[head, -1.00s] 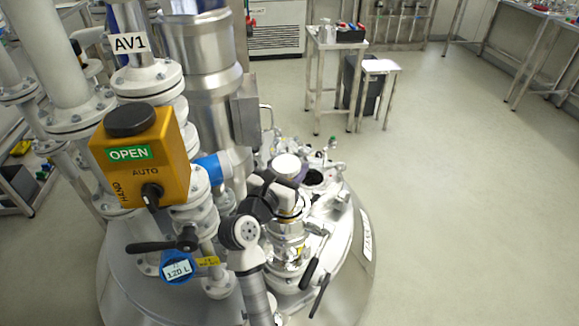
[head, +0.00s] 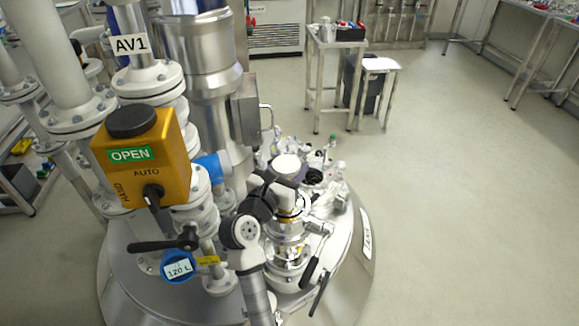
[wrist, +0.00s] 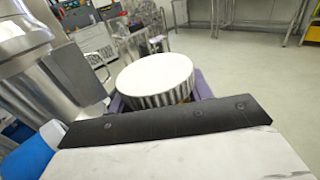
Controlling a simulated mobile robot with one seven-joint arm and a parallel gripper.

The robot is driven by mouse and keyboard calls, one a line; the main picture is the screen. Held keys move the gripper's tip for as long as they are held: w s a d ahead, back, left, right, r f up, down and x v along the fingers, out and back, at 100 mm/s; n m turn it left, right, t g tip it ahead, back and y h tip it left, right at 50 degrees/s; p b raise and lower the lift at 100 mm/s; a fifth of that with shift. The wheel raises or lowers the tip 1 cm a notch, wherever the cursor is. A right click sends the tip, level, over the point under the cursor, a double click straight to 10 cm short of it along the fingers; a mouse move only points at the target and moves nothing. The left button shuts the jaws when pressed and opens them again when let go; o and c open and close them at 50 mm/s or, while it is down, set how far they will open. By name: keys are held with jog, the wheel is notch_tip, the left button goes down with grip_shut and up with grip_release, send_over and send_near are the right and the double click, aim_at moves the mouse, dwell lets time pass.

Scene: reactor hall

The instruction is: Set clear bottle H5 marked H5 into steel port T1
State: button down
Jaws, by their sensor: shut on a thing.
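My gripper (head: 289,181) is over the reactor lid, with its purple finger pads shut on a bottle with a white cap (head: 286,164). In the wrist view the cap (wrist: 155,76) is round and ribbed, between the purple pads of my gripper (wrist: 160,98). The bottle's body and any H5 mark are hidden below the cap and behind my gripper. Several steel fittings crowd the lid around it. I cannot read a T1 mark, so I cannot tell which opening is that port or how far the bottle is from it.
A yellow valve box (head: 142,160) marked OPEN and a pipe labelled AV1 (head: 131,45) stand left of my arm. A steel vessel (head: 204,70) rises behind. Black-handled clamps (head: 312,270) project from the lid. The floor (head: 470,200) at right is clear.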

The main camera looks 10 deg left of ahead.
jog(key=shift+f+b, duration=0.3)
jog(key=shift+f, duration=0.25)
dwell(0.4)
jog(key=c, duration=0.6)
grip_release()
jog(key=shift+o, duration=0.2)
jog(key=b+v, duration=0.3)
jog(key=v, duration=1)
jog(key=shift+s, duration=0.4)
jog(key=shift+a, duration=0.1)
